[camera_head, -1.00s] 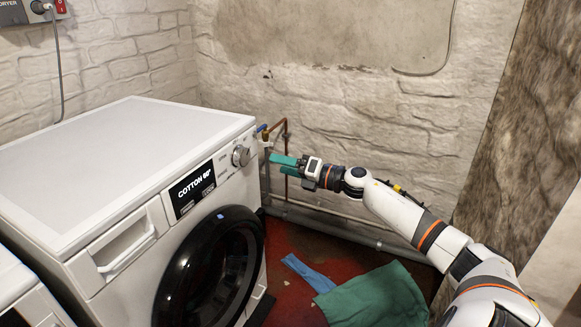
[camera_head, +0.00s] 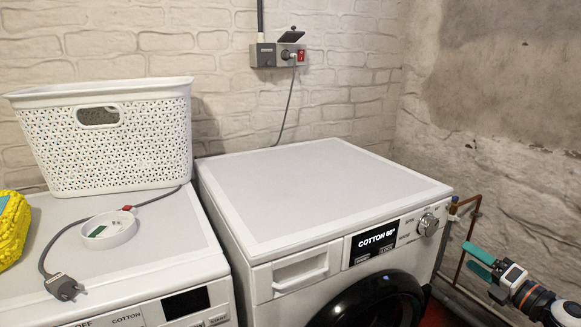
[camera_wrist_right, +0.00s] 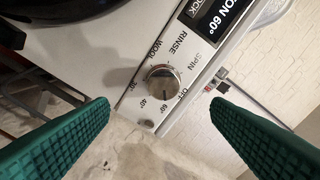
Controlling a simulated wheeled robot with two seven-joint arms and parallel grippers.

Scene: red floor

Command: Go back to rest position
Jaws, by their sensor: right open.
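My right gripper (camera_head: 482,264) is at the lower right of the head view, in front of the pipes and to the right of the washing machine (camera_head: 300,190). Its green fingers are apart and empty. In the right wrist view the two green fingers (camera_wrist_right: 165,135) stand wide apart at the sides. The machine's silver dial (camera_wrist_right: 161,84) shows between and beyond them, apart from both fingers. The dial also shows in the head view (camera_head: 428,224), beside a display reading COTTON 60°. My left gripper does not show in any view.
A second white machine (camera_head: 130,255) stands at the left, with a white basket (camera_head: 120,150), a yellow item (camera_head: 10,228), a round white dish (camera_head: 108,230) and a plug with cable (camera_head: 62,286) on it. A wall socket (camera_head: 278,55) is behind. Copper pipes (camera_head: 468,235) run beside the right wall.

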